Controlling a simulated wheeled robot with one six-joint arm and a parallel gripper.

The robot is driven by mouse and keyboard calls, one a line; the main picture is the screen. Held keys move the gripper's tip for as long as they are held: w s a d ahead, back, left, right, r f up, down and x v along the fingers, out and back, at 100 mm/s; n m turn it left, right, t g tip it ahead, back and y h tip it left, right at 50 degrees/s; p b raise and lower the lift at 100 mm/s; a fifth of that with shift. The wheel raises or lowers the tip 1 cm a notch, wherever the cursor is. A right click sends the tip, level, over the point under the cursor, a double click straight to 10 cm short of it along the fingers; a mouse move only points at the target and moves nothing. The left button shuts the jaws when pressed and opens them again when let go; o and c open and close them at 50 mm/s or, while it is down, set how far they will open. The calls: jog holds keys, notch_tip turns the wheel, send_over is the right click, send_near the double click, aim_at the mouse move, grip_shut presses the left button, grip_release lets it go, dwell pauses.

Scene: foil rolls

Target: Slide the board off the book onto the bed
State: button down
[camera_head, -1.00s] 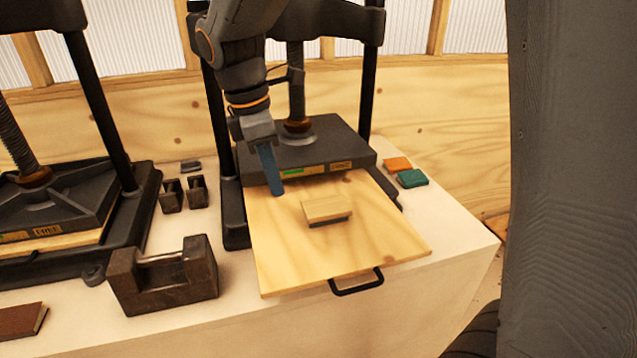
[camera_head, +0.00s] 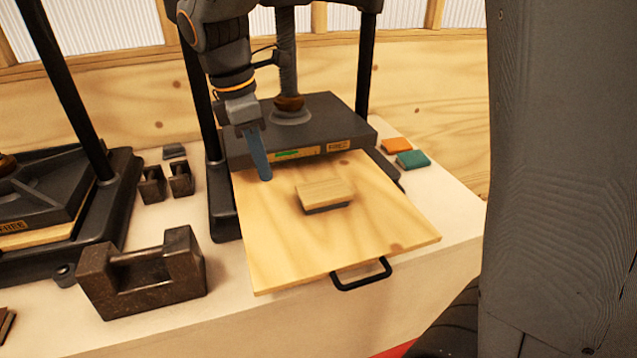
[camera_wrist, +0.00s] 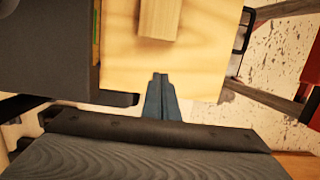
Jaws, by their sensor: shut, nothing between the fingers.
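A small pale wooden board (camera_head: 324,191) lies on top of a thin dark book (camera_head: 328,208), of which only a strip shows under the board's front edge. Both rest near the middle of the pulled-out plywood bed (camera_head: 285,255). My gripper (camera_head: 264,177) points down with its blue fingers together and empty, over the bed's left rear part, left of the board and apart from it. In the wrist view the fingertips (camera_wrist: 160,76) are over the bed (camera_wrist: 120,65), and the board (camera_wrist: 160,18) is at the top edge. I cannot tell whether the tips touch the bed.
The press's dark platen (camera_head: 300,138) stands behind the bed. A metal weight (camera_head: 145,280) stands at left front, with smaller weights (camera_head: 152,184) behind. Orange (camera_head: 396,145) and teal (camera_head: 412,159) books lie at right. A black handle (camera_head: 361,275) juts from the bed's front.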

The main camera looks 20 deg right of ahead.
jog(key=f+b, duration=0.1)
jog(key=f, duration=0.1)
jog(key=w+f+b, duration=0.1)
jog(key=b, duration=0.1)
jog(key=f+b, duration=0.2)
jog(key=shift+w+f, duration=0.3)
jog(key=p, duration=0.3)
send_near(322, 191)
jog(key=f, duration=0.1)
jog(key=d+f, duration=0.1)
jog(key=f, duration=0.3)
jog(key=shift+w+d+f, duration=0.15)
jog(key=shift+w+d, duration=0.05)
jog(key=shift+d, duration=0.15)
jog(key=shift+a+f+p, duration=0.15)
jog(key=shift+f+p, duration=0.15)
jog(key=shift+f, duration=0.55)
jog(key=shift+s, duration=0.1)
jog(key=a+p, duration=0.2)
jog(key=a, duration=1)
jog(key=shift+p, duration=0.4)
jog(key=shift+r, duration=0.1)
